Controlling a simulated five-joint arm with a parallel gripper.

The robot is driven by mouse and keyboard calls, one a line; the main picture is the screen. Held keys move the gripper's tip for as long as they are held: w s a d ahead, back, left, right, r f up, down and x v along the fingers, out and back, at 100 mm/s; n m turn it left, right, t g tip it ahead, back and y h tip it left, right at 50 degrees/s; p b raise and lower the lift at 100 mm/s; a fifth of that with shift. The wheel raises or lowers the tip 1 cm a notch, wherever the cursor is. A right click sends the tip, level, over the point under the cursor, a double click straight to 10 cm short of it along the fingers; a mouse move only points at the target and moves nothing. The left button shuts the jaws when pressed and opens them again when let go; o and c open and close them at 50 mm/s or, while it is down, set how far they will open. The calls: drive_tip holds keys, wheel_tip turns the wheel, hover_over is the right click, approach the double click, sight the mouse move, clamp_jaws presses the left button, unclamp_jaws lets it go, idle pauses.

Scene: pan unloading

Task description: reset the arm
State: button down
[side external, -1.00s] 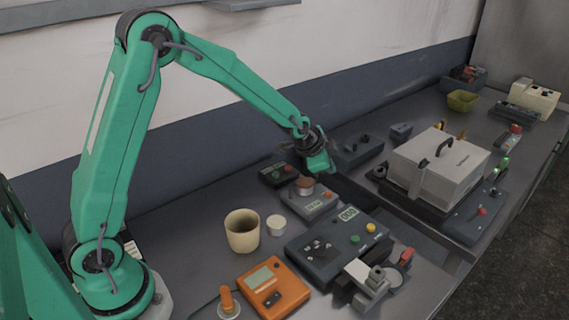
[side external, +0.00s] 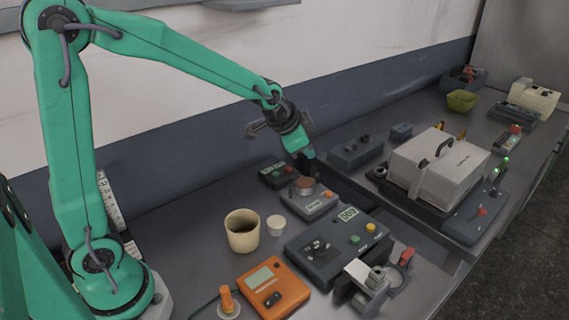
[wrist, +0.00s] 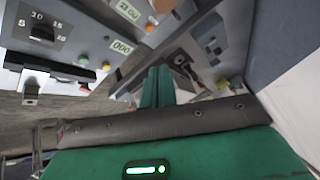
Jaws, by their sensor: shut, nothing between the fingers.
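My green arm reaches from the left over the bench in the side external view. My gripper (side external: 306,157) points down and to the right, above the back of the bench near the small scale-like device. Its fingers are shut with nothing between them. In the wrist view the closed green fingers (wrist: 158,88) stand in the middle, pointing toward the bench devices.
A scale-like device with a brown-topped pan (side external: 304,186), a cream cup (side external: 242,232), a grey control box (side external: 325,258) and an orange meter (side external: 272,287) stand below. A white lidded box (side external: 440,168) stands to the right. The air above them is clear.

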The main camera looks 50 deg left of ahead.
drive_tip(key=s+r+n, duration=0.3)
drive_tip(key=s, duration=0.9)
drive_tip(key=s+r+n+g, duration=0.1)
drive_tip(key=s+r+n, duration=0.1)
drive_tip(key=s, duration=1.1)
drive_tip(key=shift+a+r+n, duration=0.4)
drive_tip(key=shift+r, duration=0.15)
